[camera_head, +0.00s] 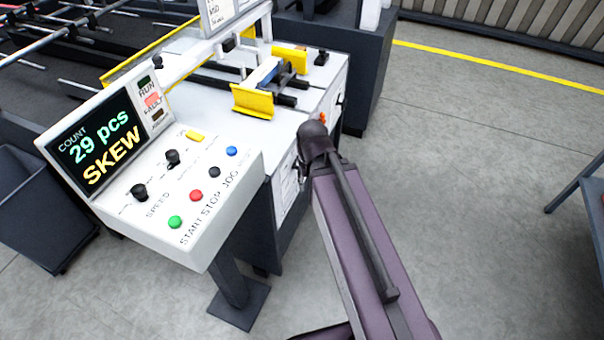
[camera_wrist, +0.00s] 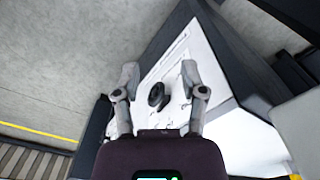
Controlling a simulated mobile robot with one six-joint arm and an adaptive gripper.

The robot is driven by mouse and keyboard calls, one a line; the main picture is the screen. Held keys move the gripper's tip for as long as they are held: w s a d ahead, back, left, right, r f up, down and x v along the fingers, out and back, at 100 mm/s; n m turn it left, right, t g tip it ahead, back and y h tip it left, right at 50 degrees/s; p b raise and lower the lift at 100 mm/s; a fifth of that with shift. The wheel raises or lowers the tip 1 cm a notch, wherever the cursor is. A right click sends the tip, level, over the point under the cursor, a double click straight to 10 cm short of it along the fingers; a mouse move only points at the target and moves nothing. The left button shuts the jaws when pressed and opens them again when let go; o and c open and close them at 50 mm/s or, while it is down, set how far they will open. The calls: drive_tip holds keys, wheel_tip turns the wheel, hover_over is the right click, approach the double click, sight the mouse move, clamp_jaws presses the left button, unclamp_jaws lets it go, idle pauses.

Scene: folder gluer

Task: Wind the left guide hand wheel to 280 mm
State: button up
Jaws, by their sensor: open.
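A dark round hand wheel (camera_wrist: 156,97) is on the white side panel (camera_wrist: 210,88) in the wrist view. My gripper (camera_wrist: 160,70) is open, with one finger on each side of the wheel in the picture and nothing held. I cannot tell how far the fingers are from the wheel, or whether it is the left guide's. In the head view my arm (camera_head: 350,230) reaches to the machine's side and hides the gripper and the wheel. Yellow guide parts (camera_head: 253,101) stand on the white machine top. No millimetre reading is legible.
The control panel (camera_head: 215,160), with knobs and coloured buttons, stands left of my arm; its display (camera_head: 95,140) reads "29 pcs SKEW". A dark bin (camera_head: 40,205) is at the left. Open grey floor (camera_head: 470,170) lies to the right, with a table edge at the far right.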

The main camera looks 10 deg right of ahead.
drive_tip(key=shift+d, duration=0.3)
drive_tip(key=w+m, duration=0.7)
drive_tip(key=w, duration=0.8)
drive_tip(key=shift+w+r, duration=0.2)
drive_tip(key=shift+r, duration=0.05)
drive_tip(key=shift+f, duration=0.1)
wheel_tip(320, 180, down, 14)
drive_tip(key=b, duration=1.3)
drive_tip(key=shift+r, duration=0.2)
drive_tip(key=shift+c, duration=0.2)
